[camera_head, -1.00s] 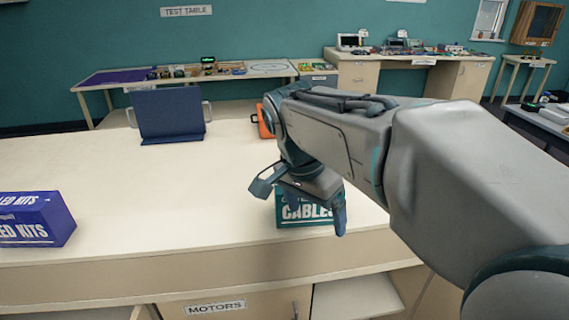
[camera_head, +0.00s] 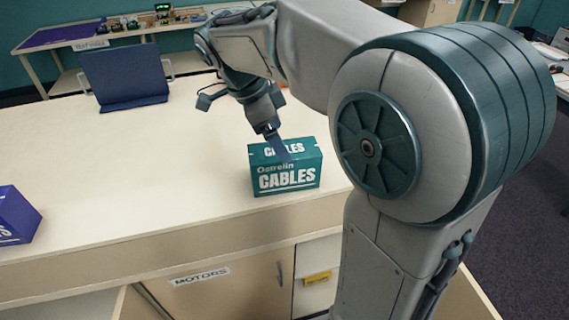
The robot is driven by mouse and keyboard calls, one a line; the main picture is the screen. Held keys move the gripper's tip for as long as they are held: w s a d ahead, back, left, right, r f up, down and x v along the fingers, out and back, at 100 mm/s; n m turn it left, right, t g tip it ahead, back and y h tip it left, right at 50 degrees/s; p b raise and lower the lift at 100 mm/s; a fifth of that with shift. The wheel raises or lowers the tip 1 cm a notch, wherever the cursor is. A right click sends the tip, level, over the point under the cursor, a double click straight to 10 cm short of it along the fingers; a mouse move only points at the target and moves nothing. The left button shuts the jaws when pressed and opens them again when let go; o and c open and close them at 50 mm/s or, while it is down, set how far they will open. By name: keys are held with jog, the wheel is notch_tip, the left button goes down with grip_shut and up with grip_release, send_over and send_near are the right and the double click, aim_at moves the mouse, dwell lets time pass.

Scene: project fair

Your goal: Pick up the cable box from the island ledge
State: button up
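The cable box (camera_head: 287,178) is a teal box with white "CABLES" lettering. It stands upright on the island ledge (camera_head: 130,205), near the front edge and right of centre. My gripper (camera_head: 245,130) is above and behind the box, at its upper left. One finger points down in front of the box's top and overlaps it in the picture; I cannot tell whether it touches. The other finger juts out to the left, well apart, so the gripper looks open with nothing between the fingers.
A blue LED kits box (camera_head: 17,215) stands at the left edge of the ledge. A dark blue panel (camera_head: 125,77) stands at the back. An orange item is partly hidden behind my arm. Below are a "MOTORS" cabinet (camera_head: 215,295) and a yellow item (camera_head: 317,278). The middle of the ledge is clear.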

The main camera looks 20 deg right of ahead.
aim_at(284, 167)
jog(key=p+x, duration=0.1)
jog(key=x, duration=0.5)
jog(key=shift+f+p, duration=0.3)
jog(key=shift+p, duration=0.05)
jog(key=shift+f, duration=0.25)
jog(key=shift+f+b, duration=0.2)
jog(key=shift+b, duration=0.35)
jog(key=c, duration=1.3)
jog(key=shift+r+p, duration=0.2)
jog(key=shift+p, duration=0.15)
